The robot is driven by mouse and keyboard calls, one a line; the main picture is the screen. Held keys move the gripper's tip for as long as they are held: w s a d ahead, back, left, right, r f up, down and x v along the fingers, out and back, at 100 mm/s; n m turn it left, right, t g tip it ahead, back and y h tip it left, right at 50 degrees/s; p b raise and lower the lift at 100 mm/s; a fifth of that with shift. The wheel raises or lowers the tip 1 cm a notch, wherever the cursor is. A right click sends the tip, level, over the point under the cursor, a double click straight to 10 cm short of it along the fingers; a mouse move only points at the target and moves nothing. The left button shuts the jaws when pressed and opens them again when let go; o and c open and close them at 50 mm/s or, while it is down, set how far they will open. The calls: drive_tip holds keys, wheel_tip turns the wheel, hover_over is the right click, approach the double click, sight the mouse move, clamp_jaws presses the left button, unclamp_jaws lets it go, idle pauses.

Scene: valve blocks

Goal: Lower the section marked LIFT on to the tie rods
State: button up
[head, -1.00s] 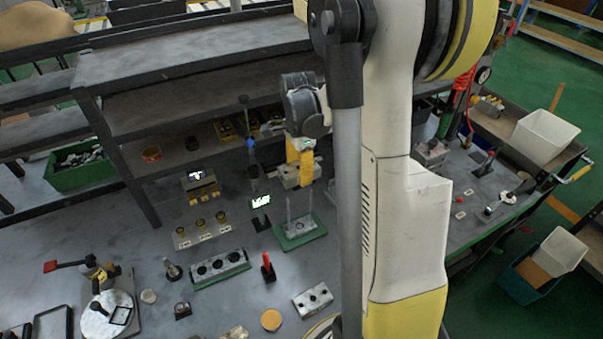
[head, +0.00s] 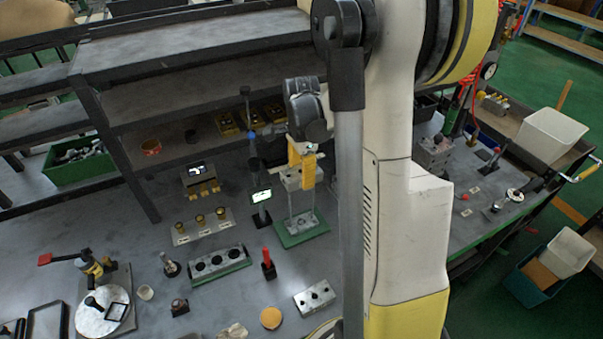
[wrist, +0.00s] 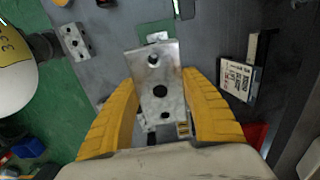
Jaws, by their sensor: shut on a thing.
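My gripper (head: 302,166) has its yellow fingers shut on the sides of a grey metal section (head: 291,182). In the head view the section hangs level above the green-based stand (head: 302,230), in line with its two upright tie rods (head: 313,206). A clear gap remains between the section and the stand's base. In the wrist view the section (wrist: 159,90) lies between both fingers (wrist: 160,108), with a large dark centre hole and smaller holes towards its ends. Whether the rod tips are inside the holes is unclear.
A small lit display (head: 261,196) on a black stand is close left of the stand. A red-handled tool (head: 268,264), a long holed block (head: 219,262) and a loose grey block (head: 314,298) lie in front. A shelf unit (head: 200,90) stands behind.

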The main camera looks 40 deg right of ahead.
drive_tip(key=shift+f+b, duration=0.5)
drive_tip(key=shift+f, duration=0.45)
drive_tip(key=shift+f+b, duration=5.85)
drive_tip(key=shift+f, duration=0.95)
